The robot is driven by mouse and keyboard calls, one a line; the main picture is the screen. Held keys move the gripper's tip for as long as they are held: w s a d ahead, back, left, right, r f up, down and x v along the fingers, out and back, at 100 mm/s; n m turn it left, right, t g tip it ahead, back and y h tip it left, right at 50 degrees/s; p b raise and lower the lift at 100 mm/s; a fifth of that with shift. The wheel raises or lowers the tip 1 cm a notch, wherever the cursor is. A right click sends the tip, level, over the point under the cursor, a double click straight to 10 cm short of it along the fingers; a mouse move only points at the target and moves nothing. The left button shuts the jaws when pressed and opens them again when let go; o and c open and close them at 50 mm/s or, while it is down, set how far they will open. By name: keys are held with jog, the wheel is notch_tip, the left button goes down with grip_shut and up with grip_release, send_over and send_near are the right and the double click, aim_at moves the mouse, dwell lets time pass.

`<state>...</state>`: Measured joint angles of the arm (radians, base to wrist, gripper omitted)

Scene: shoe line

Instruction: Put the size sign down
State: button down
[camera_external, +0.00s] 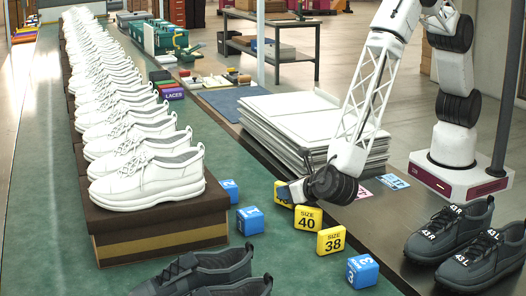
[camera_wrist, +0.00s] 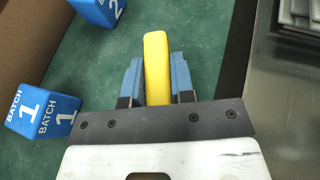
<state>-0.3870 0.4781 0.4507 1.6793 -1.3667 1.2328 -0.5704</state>
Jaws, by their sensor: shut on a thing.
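My gripper (camera_external: 287,190) is low over the green work surface, pointing down. It is shut on a yellow size sign (camera_external: 283,198), which is mostly hidden by the gripper in the external view. In the wrist view the yellow sign (camera_wrist: 156,68) stands edge-on between the two blue fingers of my gripper (camera_wrist: 158,82). I cannot tell whether its bottom touches the surface. The yellow SIZE 40 sign (camera_external: 308,219) stands close in front of it. The yellow SIZE 38 sign (camera_external: 331,240) stands farther toward the front right.
Blue numbered cubes stand nearby: one by the shoe platform (camera_external: 229,191), one in front (camera_external: 250,220), one at front right (camera_external: 362,271). A row of white shoes (camera_external: 150,172) runs along the left. Dark shoes (camera_external: 455,235) sit at right.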

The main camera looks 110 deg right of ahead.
jog(key=shift+f, duration=0.3)
jog(key=c, duration=1)
grip_release()
jog(key=shift+o, duration=0.2)
jog(key=shift+r, duration=0.15)
jog(key=v, duration=1.2)
jog(key=shift+s+d+r, duration=0.1)
jog(key=shift+r, duration=0.05)
